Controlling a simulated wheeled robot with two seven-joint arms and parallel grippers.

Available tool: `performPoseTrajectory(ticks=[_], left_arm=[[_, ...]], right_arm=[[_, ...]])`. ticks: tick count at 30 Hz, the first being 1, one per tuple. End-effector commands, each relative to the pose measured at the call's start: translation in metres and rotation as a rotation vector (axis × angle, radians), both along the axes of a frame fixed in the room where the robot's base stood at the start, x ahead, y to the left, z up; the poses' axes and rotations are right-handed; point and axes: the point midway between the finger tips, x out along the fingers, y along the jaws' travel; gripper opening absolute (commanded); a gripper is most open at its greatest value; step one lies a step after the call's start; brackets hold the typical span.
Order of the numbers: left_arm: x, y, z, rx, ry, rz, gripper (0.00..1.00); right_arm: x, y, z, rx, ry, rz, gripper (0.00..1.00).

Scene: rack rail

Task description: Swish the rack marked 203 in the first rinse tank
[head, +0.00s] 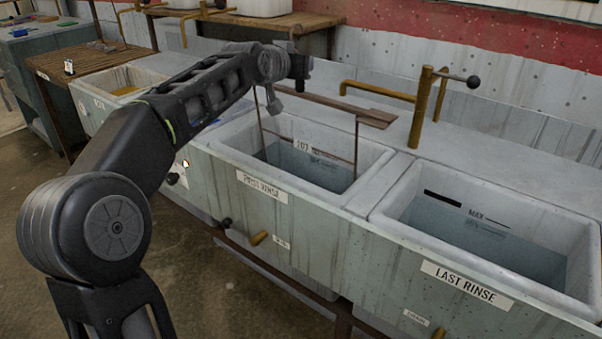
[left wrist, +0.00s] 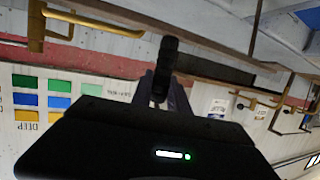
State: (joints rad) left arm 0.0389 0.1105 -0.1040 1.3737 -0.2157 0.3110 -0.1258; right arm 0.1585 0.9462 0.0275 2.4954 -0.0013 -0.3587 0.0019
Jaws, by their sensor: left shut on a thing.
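A thin brown rack frame (head: 356,150) hangs upright at the first rinse tank (head: 228,153), its lower part down inside the tank by the water. Its white number plate (head: 303,145) looks like 207, but the last digit is hard to read. My left gripper (head: 300,84) is above the tank at the rack's top, shut on the rack. In the left wrist view the gripper's dark fingers (left wrist: 163,75) show, with a bar running past them; the exact grip is hard to see. My right gripper is not in view.
The last rinse tank (head: 385,222) stands to the right, with a brass tap (head: 420,105) behind. Another tank (head: 105,82) with yellowish liquid is at left, near a wooden table (head: 95,60). Valve handles stick out in front.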

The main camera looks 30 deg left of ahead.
Motion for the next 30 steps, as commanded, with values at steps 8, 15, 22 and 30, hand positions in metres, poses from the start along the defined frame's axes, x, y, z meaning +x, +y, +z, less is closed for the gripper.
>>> performPoseTrajectory(ticks=[8,15,22,30], left_arm=[[0.0,0.0,0.003,0.001,-0.006,0.0,0.0],[0.006,-0.001,0.004,0.0,-0.004,0.0,0.0],[0.018,-0.003,0.004,0.0,-0.004,0.0,0.0],[0.03,-0.004,0.004,0.001,-0.005,0.0,0.0]], right_arm=[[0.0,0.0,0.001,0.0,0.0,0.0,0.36],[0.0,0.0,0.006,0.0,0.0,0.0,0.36],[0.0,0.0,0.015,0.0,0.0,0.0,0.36],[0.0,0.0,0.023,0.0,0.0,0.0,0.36]])
